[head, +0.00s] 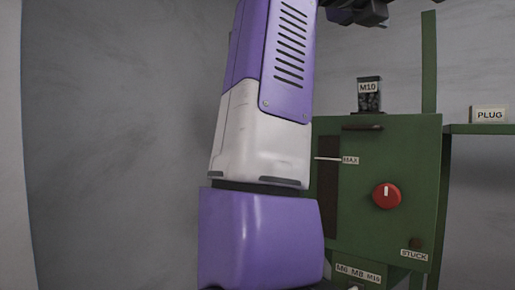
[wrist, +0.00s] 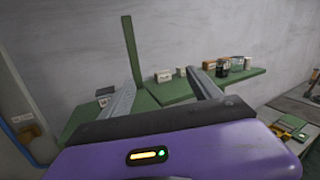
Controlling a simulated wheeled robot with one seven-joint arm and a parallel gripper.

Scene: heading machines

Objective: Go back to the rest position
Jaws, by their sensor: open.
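My gripper (wrist: 162,78) is open in the wrist view, its two grey fingers spread apart with nothing between them. It is above and before a green surface (wrist: 180,88) with a green post. In the head view, a dark part of my arm's end shows at the top edge, above the green machine (head: 415,160), and its fingers cannot be made out. My purple and white arm stands upright in the middle and hides the machine's left part.
The machine has a red knob (head: 386,196) and a jar labelled M10 (head: 369,97) on top. A PLUG box (head: 489,114) stands on the right shelf. In the wrist view, several small boxes and jars (wrist: 222,68) stand on the green shelf. Bare wall fills the head view's left.

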